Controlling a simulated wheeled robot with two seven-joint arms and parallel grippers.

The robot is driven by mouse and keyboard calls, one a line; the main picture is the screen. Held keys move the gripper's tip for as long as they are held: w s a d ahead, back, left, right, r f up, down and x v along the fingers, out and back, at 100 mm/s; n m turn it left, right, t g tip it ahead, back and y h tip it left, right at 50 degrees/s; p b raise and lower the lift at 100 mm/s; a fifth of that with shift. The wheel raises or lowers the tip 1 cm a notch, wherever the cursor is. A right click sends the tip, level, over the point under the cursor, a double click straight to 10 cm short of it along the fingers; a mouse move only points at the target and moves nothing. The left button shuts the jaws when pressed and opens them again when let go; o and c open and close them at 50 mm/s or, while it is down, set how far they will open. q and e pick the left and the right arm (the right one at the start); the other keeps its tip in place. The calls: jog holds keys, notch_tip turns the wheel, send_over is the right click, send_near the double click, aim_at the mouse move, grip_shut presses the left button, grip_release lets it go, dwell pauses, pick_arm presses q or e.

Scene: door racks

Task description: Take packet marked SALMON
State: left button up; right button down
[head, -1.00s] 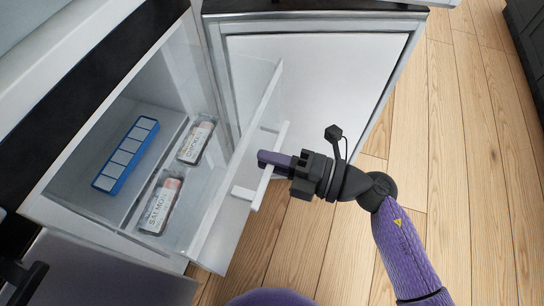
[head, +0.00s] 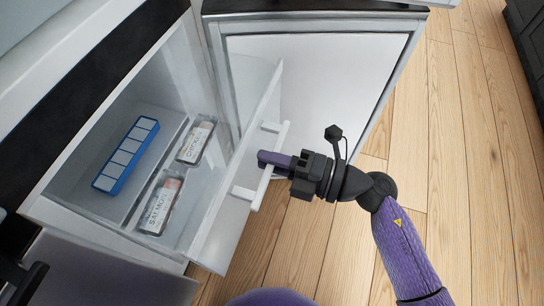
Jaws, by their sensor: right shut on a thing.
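The packet marked SALMON (head: 160,207) lies in the near part of an open, clear-fronted drawer (head: 235,205), its label facing up. A second packet (head: 196,142), whose label seems to read CHICKEN, lies farther back in the same drawer. My right gripper (head: 272,162) is shut on the white handle (head: 245,193) on the drawer's front, to the right of both packets. Part of a dark gripper (head: 22,280), my left one, shows at the lower left edge; its fingers are not clear enough to judge.
A blue ice tray (head: 126,156) lies left of the packets, inside the same cabinet. An open white door (head: 320,90) stands behind the drawer and my right arm. Wooden floor (head: 480,180) is clear on the right.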

pick_arm(q)
jog(key=shift+w, duration=0.15)
pick_arm(e)
jog(key=shift+s+d, duration=0.1)
jog(key=shift+d, duration=0.1)
pick_arm(q)
jog(key=shift+w+r+p, duration=0.2)
jog(key=shift+w+p, duration=0.15)
jog(key=shift+p, duration=0.05)
pick_arm(e)
jog(key=v, duration=0.2)
jog(key=shift+s+d+f, duration=0.1)
jog(key=shift+d, duration=0.3)
pick_arm(q)
jog(key=shift+s, duration=0.1)
jog(key=shift+s+d+r, duration=0.1)
jog(key=shift+s+r, duration=0.05)
jog(key=shift+s, duration=0.1)
pick_arm(e)
jog(key=c, duration=0.6)
grip_release()
jog(key=shift+d, duration=0.1)
